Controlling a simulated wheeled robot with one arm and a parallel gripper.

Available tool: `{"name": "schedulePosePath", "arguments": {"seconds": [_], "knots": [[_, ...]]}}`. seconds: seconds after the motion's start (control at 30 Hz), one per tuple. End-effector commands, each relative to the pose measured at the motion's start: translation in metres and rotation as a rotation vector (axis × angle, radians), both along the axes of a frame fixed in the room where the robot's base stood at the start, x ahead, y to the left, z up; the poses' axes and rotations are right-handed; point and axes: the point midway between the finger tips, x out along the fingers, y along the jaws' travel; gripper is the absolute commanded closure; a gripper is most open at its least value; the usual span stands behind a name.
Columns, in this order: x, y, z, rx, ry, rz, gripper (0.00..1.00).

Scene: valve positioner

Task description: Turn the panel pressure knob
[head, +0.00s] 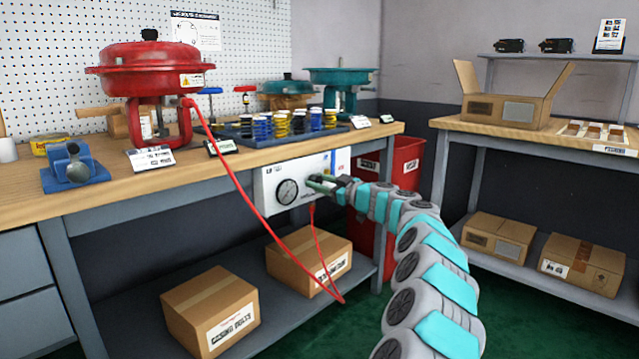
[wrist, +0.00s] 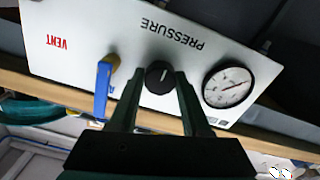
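The white pressure panel (head: 268,180) hangs under the front edge of the workbench. In the wrist view the panel (wrist: 90,25) appears upside down. Its black round pressure knob (wrist: 159,78) has a pale pointer mark and sits between my fingertips. My gripper (wrist: 158,84) is open, with one finger to each side of the knob and a narrow gap visible at the left. I cannot tell how far the fingertips are from the panel face. In the head view my gripper (head: 322,185) is at the panel's right part and hides the knob.
The pressure gauge (wrist: 228,87) is right of the knob in the wrist view, and the blue vent lever (wrist: 103,88) is left. A red hose (head: 262,222) hangs before the bench from the red actuator (head: 150,75). A red bin (head: 405,165) stands behind my arm.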

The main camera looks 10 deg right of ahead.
Motion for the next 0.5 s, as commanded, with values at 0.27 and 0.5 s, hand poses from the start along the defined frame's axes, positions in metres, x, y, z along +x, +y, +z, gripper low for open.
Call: {"name": "schedulePosePath", "arguments": {"seconds": [0.27,0.5], "knots": [[0.0000,0.0000,-0.0001,0.000,0.000,0.000,0.85],[0.0000,-0.0001,-0.0003,0.000,0.000,0.000,1.00]]}}
